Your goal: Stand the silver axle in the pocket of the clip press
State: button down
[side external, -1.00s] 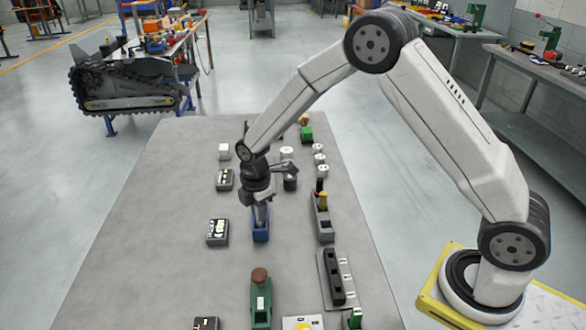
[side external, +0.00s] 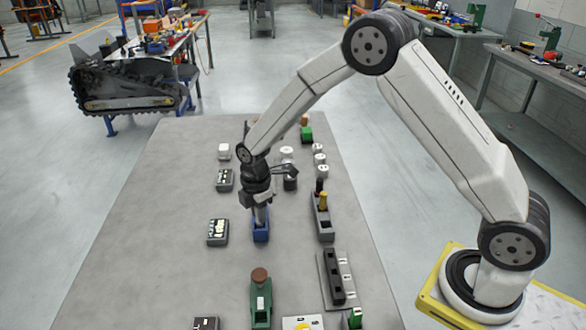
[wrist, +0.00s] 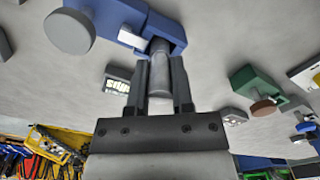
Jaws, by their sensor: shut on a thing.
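The silver axle (wrist: 159,70) is a grey cylinder held upright between the two fingers of my gripper (wrist: 160,95) in the wrist view. My gripper also shows over the blue press in the side view (side external: 261,208), shut on the axle. The blue press (side external: 261,232), apparently the clip press, has a blue body and a grey round knob in the wrist view (wrist: 68,33). The axle's far end is at the press's blue walled pocket (wrist: 172,30). My gripper and the axle hide the pocket floor, so I cannot tell how deep the end sits.
A green press (side external: 260,302) with a brown knob stands nearer the camera. A grey tray (side external: 323,226) with a yellow-topped piece is to the right. A dark box (side external: 218,232) stands to the left. The table's left part (side external: 140,230) is clear.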

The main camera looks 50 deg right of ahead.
grip_release()
dwell(0.5)
jog(key=shift+r, duration=0.15)
dwell(0.4)
jog(key=shift+r, duration=3.35)
jog(key=s+d+r+m+t, duration=0.1)
jog(key=s+d+m, duration=0.1)
jog(key=s+m, duration=0.6)
jog(key=s+d+r+m+t, duration=0.1)
jog(key=s+d+m, duration=0.1)
jog(key=s+m, duration=0.6)
jog(key=s, duration=0.3)
jog(key=shift+d+t, duration=0.3)
